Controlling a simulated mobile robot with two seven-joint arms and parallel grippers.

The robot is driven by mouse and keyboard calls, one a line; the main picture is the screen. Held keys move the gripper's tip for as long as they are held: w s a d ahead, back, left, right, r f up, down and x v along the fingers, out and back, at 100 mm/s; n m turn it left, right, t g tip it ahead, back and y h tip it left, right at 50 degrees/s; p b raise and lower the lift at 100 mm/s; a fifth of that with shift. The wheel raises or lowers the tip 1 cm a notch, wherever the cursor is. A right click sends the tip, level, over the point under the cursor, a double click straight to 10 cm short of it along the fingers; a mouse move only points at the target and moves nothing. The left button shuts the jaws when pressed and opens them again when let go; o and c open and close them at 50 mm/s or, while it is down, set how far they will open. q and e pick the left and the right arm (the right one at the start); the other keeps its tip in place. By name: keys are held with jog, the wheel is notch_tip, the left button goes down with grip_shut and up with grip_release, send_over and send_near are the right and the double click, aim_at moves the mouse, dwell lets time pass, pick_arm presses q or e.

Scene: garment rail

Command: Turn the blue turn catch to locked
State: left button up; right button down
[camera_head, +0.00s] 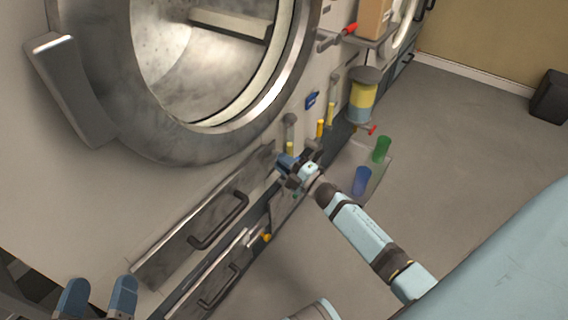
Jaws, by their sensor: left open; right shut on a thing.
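A small blue fitting (312,100) on the pale machine front, right of the round door, looks like the blue turn catch. It is too small to read which way it is turned. My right gripper (287,162) is at the machine front, below that fitting and near the upper right end of the long drawer front. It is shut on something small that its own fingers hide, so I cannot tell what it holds. My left gripper (97,297) is open and empty at the bottom left, well away from the fitting.
The round metal door ring (290,75) and drawer handles (220,222) stick out from the front. Yellow levers (320,128), a yellow container (362,98), a green cup (381,149) and a blue cup (362,181) are nearby.

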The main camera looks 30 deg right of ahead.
pick_arm(q)
jog(key=shift+d+f+g+b, duration=0.1)
jog(key=shift+f+g+b, duration=0.55)
jog(key=shift+f, duration=0.75)
pick_arm(e)
jog(key=shift+f+n+y, duration=0.25)
jog(key=shift+n, duration=0.75)
jog(key=shift+f+n+y, duration=0.2)
jog(key=shift+n+y, duration=0.05)
jog(key=shift+n, duration=0.75)
pick_arm(q)
jog(key=shift+d+r, duration=0.1)
pick_arm(e)
jog(key=c, duration=1.1)
grip_release()
jog(key=shift+s, duration=0.1)
pick_arm(q)
jog(key=shift+t, duration=0.95)
jog(key=r+p, duration=0.1)
jog(key=r, duration=0.1)
jog(key=r+p, duration=0.2)
jog(key=shift+s+a+r, duration=0.1)
jog(key=shift+a, duration=0.1)
pick_arm(e)
jog(key=v, duration=1.3)
jog(key=shift+s+d+r, duration=0.1)
jog(key=shift+s+d, duration=0.15)
jog(key=shift+s, duration=0.1)
